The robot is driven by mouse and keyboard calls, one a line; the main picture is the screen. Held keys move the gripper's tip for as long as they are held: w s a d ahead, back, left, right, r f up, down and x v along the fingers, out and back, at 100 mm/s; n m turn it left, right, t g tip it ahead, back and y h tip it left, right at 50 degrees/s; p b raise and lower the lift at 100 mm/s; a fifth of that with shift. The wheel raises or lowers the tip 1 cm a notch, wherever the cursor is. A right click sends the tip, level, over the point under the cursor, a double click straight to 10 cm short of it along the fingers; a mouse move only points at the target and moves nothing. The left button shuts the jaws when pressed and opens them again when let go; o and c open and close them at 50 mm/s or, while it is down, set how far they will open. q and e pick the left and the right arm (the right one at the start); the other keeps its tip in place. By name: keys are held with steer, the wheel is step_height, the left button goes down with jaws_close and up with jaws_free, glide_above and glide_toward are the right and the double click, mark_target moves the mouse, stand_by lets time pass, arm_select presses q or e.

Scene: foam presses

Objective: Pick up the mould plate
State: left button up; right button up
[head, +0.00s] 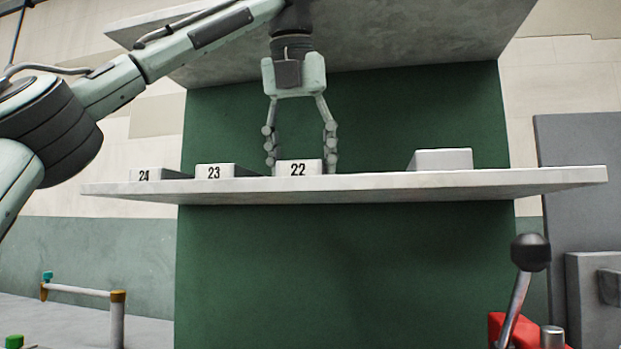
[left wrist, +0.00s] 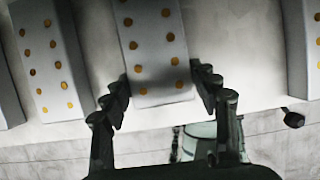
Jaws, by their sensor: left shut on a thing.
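A pale grey mould plate marked 22 (head: 298,169) is at the front edge of the shelf (head: 400,188). My left gripper (head: 300,164) reaches down from above with a finger on each side of this plate and is shut on it. In the left wrist view the plate (left wrist: 152,50) has rows of orange dots and sits between the fingertips of the left gripper (left wrist: 160,84). I see no clear gap between plate and shelf. My right gripper is not in view.
Plates marked 23 (head: 214,171) and 24 (head: 146,174) stand to the left. An unnumbered pale block (head: 443,159) stands to the right, with free shelf between. A slanted grey panel (head: 420,40) hangs above. A black-knobbed lever (head: 530,253) rises at lower right.

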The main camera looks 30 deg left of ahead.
arm_select(q)
steer(key=shift+r, duration=0.15)
steer(key=shift+c, duration=0.2)
steer(key=s+d, duration=2.2)
steer(key=s, duration=0.1)
steer(key=shift+s, duration=0.2)
